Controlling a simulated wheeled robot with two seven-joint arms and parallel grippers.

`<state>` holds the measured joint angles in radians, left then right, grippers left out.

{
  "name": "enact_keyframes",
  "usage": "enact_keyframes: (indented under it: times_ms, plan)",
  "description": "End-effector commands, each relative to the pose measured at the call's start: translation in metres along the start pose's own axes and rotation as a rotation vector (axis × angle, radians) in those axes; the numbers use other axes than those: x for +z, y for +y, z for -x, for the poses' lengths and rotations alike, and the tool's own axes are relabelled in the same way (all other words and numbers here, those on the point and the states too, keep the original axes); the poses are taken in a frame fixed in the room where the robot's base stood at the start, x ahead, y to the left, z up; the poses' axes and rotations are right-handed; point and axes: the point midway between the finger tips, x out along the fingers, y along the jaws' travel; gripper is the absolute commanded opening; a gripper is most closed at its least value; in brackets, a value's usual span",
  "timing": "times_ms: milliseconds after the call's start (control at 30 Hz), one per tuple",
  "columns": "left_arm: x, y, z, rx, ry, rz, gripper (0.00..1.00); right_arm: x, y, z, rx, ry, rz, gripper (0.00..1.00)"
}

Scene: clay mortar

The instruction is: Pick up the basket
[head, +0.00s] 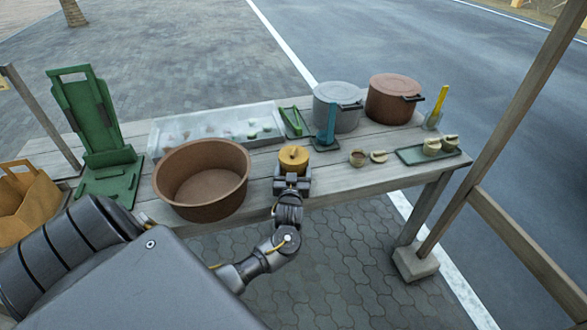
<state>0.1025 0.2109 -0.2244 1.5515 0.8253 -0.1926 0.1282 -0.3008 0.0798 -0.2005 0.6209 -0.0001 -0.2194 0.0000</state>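The object that best fits a basket is a wide, round brown tub (207,204), open at the top and apparently empty, near the front edge of the wooden table. A tan bag-like container with a handle (28,207) at the far left could also be a basket; I cannot tell which is meant. My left gripper (292,174) is right of the tub and apart from it. Its fingers look spread, just in front of a small round yellow object (293,158); whether they touch it is unclear. My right gripper is not in view.
The wooden table (340,183) also holds a green stand (97,125), a pale tray (216,127), a grey pot (338,107), a brown pot (393,99), a green tray with small pieces (412,155) and a yellow-handled tool (437,106). A wooden post (505,120) rises at right.

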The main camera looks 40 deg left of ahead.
Motion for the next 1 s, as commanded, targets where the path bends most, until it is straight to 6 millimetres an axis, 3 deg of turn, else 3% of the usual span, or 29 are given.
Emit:
enact_keyframes:
  times_ms: [133, 367, 567, 700, 1000]
  plan:
    - [0.0, 0.0, 0.0, 0.0, 0.001, 0.0, 0.54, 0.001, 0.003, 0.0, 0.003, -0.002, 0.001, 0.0]
    - [-0.001, 0.0, 0.0, 0.0, 0.001, 0.001, 0.53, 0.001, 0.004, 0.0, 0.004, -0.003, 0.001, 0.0]
    - [-0.013, 0.0, 0.0, 0.0, 0.002, 0.003, 0.53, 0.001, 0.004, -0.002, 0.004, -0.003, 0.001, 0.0]
    - [-0.034, 0.0, 0.0, -0.001, 0.005, 0.006, 0.53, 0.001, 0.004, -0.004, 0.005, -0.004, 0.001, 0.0]
    - [-0.097, 0.004, 0.055, 0.0, 0.002, 0.01, 0.53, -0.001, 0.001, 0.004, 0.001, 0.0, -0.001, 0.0]
